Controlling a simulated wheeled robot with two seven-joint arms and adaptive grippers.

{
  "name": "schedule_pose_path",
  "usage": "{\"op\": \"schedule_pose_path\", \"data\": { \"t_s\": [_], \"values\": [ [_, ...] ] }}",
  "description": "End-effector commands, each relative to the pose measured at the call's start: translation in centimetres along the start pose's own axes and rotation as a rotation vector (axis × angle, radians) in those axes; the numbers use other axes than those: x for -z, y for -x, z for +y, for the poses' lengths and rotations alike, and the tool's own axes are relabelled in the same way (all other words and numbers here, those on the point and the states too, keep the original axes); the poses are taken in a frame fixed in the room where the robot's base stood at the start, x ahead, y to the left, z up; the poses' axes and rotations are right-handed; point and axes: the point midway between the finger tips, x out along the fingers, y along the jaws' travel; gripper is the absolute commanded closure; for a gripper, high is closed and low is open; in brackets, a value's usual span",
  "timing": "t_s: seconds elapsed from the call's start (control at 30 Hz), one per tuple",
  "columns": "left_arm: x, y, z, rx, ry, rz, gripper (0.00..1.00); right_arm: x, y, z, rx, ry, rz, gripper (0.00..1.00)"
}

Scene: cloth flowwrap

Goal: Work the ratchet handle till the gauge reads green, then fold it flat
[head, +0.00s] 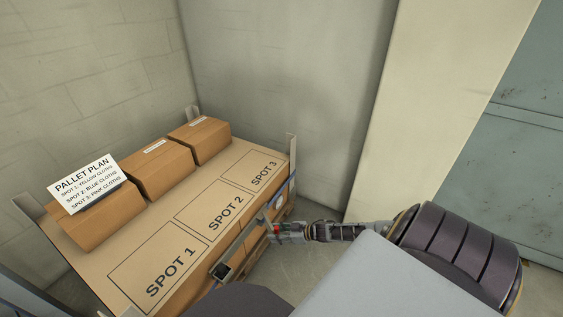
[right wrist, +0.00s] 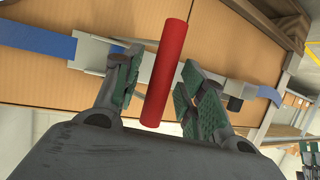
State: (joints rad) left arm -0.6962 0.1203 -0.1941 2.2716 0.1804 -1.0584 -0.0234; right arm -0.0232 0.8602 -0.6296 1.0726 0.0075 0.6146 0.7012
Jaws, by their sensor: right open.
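The red handle (right wrist: 166,75) of the ratchet shows large in the right wrist view. It stands between the two fingers of my right gripper (right wrist: 162,72), which are open with a gap on each side. The grey metal ratchet body (right wrist: 97,52) lies behind it against the cardboard, with blue strap (right wrist: 38,38) running from it. In the head view my right gripper (head: 277,230) is at the load's right side, with a small spot of red at it. A pale round part (head: 276,203) sits just above; I cannot tell whether it is the gauge or read it.
The cardboard load top (head: 215,185) is marked SPOT 1, SPOT 2 and SPOT 3. Several brown boxes (head: 160,171) stand along its far side, with a PALLET PLAN sign (head: 84,184). Walls close in behind. Bare floor (head: 310,212) shows to the right.

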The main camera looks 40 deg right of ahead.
Motion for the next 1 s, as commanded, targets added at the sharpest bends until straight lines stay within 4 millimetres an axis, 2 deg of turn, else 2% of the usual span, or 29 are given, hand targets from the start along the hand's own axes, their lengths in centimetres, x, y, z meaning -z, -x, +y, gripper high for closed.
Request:
{"op": "schedule_pose_path", "data": {
  "t_s": [0.37, 1.0],
  "values": [
    [0.2, 0.0, -0.1, 0.001, 0.003, 0.005, 0.49, -0.1, 1.4, 0.0, 0.000, 0.000, -0.001, 0.59],
    [0.3, -0.1, -0.1, 0.001, 0.004, 0.006, 0.49, -0.1, 6.2, 0.0, 0.001, 0.001, -0.001, 0.59]
  ]
}}
